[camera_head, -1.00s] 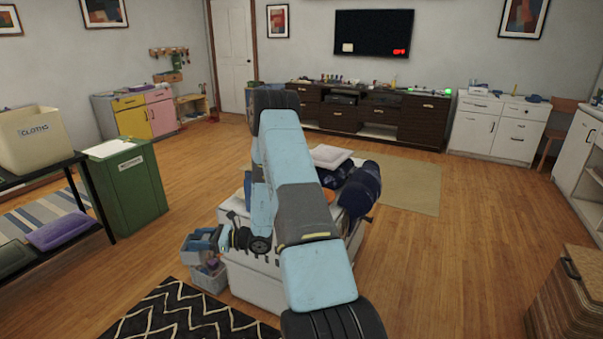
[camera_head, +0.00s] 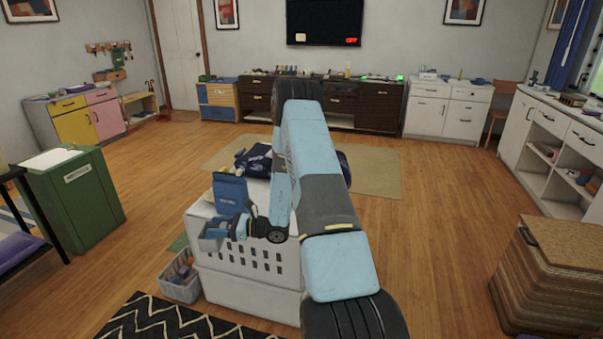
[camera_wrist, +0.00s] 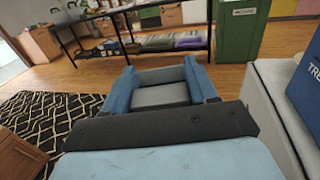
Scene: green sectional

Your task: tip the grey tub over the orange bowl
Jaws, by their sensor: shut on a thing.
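My gripper (camera_head: 222,234) is shut on the grey tub (camera_head: 211,238), at the left edge of the white crate top. In the wrist view the tub (camera_wrist: 163,92) sits between the two blue fingers of my gripper (camera_wrist: 160,78); its inside looks empty, but its bottom is hard to make out. The orange bowl is not visible now in either view; my arm covers part of the crate top.
A green bin (camera_head: 85,205) stands further left. Open wooden floor lies right.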

